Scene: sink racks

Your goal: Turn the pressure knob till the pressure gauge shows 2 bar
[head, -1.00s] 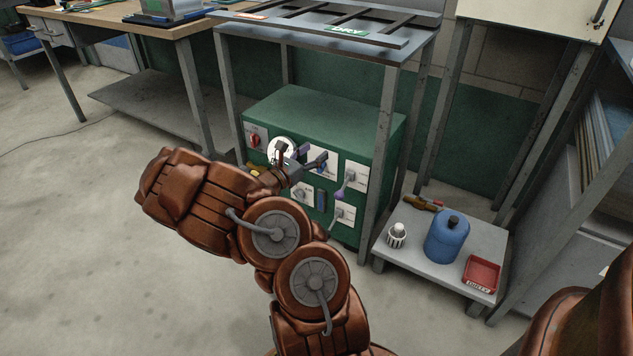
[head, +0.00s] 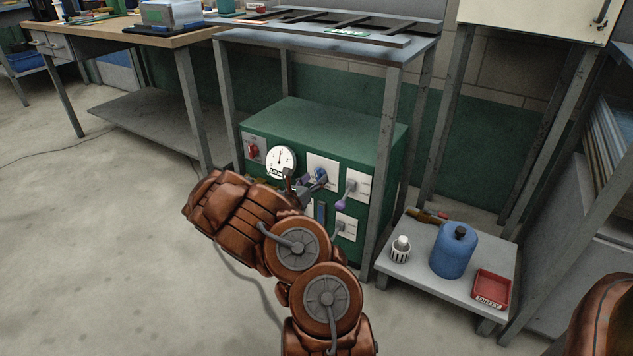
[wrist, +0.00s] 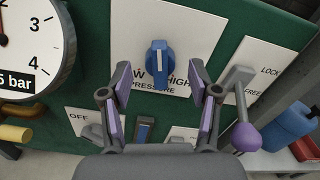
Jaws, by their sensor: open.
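The blue pressure knob (wrist: 159,62) is on a white plate marked HIGH and PRESSURE, on the front of the green cabinet. Its grip stands roughly upright in the wrist view. My gripper (wrist: 160,80) is open, its purple-padded fingers to either side of the knob and apart from it in the picture. How deep they reach cannot be told. The knob (head: 321,175) also shows in the head view, just beyond my gripper (head: 308,187). The round white pressure gauge (head: 281,161) is left of it, its needle pointing about upward. In the wrist view the gauge (wrist: 42,45) is cut off; its label ends in "5 bar".
A LOCK/FREE lever with a purple ball (wrist: 246,136) is close to the right finger. A red switch (head: 254,150) is left of the gauge. A grey table leg (head: 386,170) stands at the cabinet's right. A low shelf holds a blue canister (head: 454,250) and a red tray (head: 491,289).

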